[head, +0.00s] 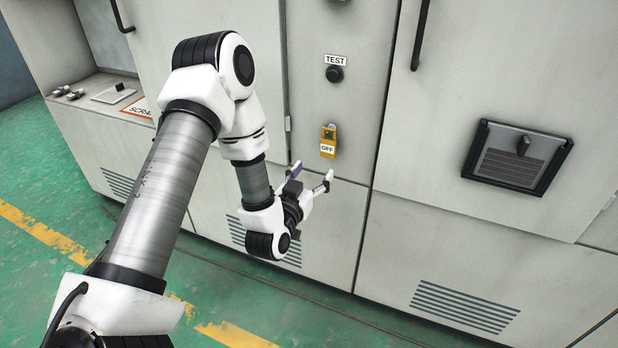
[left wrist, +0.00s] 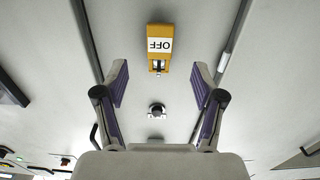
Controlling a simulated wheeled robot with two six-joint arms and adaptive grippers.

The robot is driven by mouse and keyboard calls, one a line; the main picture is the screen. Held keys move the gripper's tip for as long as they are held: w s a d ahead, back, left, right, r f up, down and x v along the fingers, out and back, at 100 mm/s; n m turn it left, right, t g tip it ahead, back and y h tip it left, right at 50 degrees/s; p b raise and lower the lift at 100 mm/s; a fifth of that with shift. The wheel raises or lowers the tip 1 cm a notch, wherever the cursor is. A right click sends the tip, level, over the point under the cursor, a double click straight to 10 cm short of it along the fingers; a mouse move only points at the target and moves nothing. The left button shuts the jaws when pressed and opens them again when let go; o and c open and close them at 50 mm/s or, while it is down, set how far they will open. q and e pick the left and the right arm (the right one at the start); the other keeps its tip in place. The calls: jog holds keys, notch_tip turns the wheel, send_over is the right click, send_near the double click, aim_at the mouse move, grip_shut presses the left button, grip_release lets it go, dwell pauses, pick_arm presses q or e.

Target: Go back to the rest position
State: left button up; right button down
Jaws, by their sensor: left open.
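My left gripper (head: 311,179) is open and empty, in front of the grey cabinet and a little below the yellow switch with the OFF label (head: 328,141). In the left wrist view the two purple-padded fingers of the gripper (left wrist: 160,85) stand wide apart. The yellow OFF switch (left wrist: 159,45) shows upside down beyond the fingertips, between their lines, with a visible gap to both fingers. My right gripper is in neither view.
A black TEST knob (head: 334,73) sits above the switch; it also shows in the left wrist view (left wrist: 156,110). A black-framed recessed panel (head: 516,157) is at right. A SCRAP label (head: 140,110) is partly hidden by my arm. Green floor (head: 40,285) lies free at lower left.

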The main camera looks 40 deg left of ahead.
pick_arm(q)
jog(key=s+d+f+m+g+h, duration=0.2)
jog(key=s+d+f+g, duration=0.4)
jog(key=s+f, duration=0.45)
jog(key=s+d+f+m+g+h, duration=0.2)
jog(key=s+d+f+g, duration=0.5)
jog(key=f, duration=0.7)
jog(key=s+f+n+g, duration=0.2)
jog(key=s+f+g, duration=0.15)
jog(key=s, duration=0.95)
notch_tip(320, 180, up, 17)
jog(key=g+p, duration=0.1)
jog(key=p, duration=1.5)
jog(key=shift+w+a+r, duration=0.2)
jog(key=shift+a, duration=0.1)
